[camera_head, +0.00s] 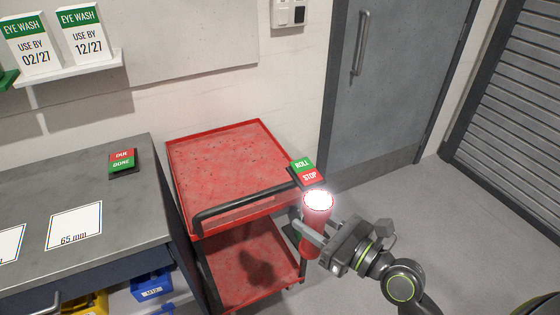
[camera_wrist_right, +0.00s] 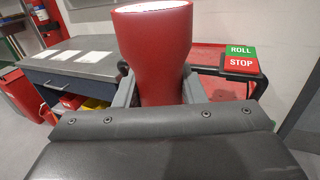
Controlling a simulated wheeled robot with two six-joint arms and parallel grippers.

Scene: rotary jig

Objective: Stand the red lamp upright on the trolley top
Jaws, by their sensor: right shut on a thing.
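The red lamp (camera_head: 316,219) is upright with its lit white face pointing up. My right gripper (camera_head: 318,238) is shut on its body and holds it in front of the trolley's right front corner, apart from the trolley top. In the right wrist view the lamp (camera_wrist_right: 156,50) stands between the two fingers (camera_wrist_right: 158,88). The red trolley (camera_head: 225,160) has an empty, speckled top tray with a raised rim and a dark push handle along its near side. My left gripper is not in view.
A ROLL/STOP sign (camera_head: 305,172) sits at the trolley's right corner by the handle (camera_head: 245,204). A grey workbench (camera_head: 70,190) with cards and a DUE/DONE block (camera_head: 123,162) stands left. A grey door (camera_head: 375,90) is behind. Floor to the right is clear.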

